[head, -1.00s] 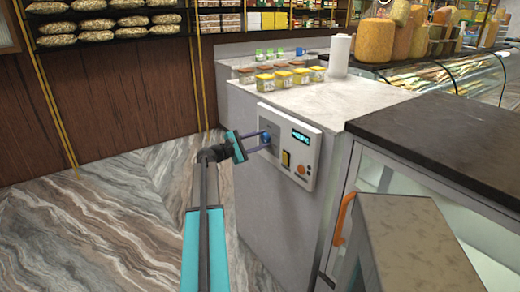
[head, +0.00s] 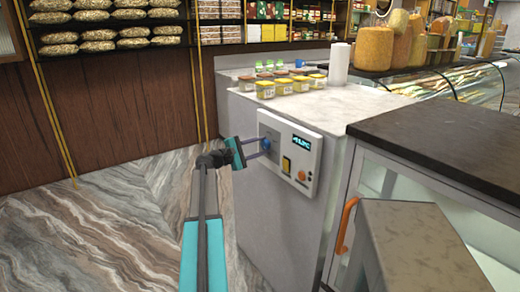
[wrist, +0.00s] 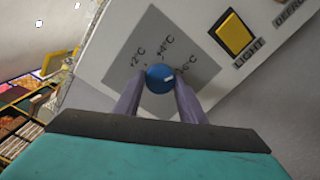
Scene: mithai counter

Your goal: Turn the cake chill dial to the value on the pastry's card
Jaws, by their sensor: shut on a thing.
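The blue round dial (wrist: 158,84) sits on a grey plate (wrist: 185,45) in the wrist view. Labels that look like +2°C, +4°C and +6°C arc above it. The white mark on the dial points right, roughly toward the +6°C side. My gripper (wrist: 160,77) is shut on the dial, one finger on each side. In the head view the dial (head: 267,144) is on the white control panel (head: 291,172), below left of a lit display (head: 302,142) whose digits I cannot read surely. I cannot make out a pastry card.
Several yellow-based jars (head: 284,86) and a white roll (head: 338,64) stand on the counter above. A dark-topped glass case (head: 440,135) stands at right. The floor at left is clear.

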